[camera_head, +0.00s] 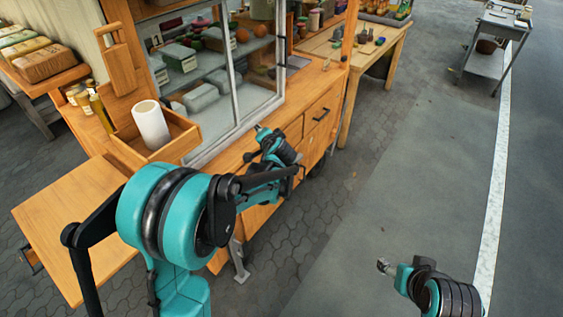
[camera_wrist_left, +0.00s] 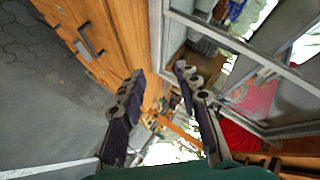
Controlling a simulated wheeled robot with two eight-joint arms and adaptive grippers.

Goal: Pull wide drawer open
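The wooden cart's front has a drawer (camera_head: 322,112) with a dark bar handle (camera_head: 321,115); the handle also shows in the left wrist view (camera_wrist_left: 90,40). The drawer looks shut. More of the wooden front lies below and left of it, partly hidden by my left arm, so I cannot tell which drawer is the wide one. My left gripper (camera_head: 256,143) is by the cart's front edge, left of the handle. Its fingers are apart and empty in the left wrist view (camera_wrist_left: 160,73). My right gripper (camera_head: 385,267) is over the pavement at lower right, away from the cart; its fingers are too small to judge.
A glass case (camera_head: 238,80) stands above the counter, close to my left gripper. A white cylinder (camera_head: 151,125) stands in a wooden box (camera_head: 185,142) at left. A side table (camera_head: 365,55) and a grey trolley (camera_head: 488,45) stand behind. Pavement right of the cart is clear.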

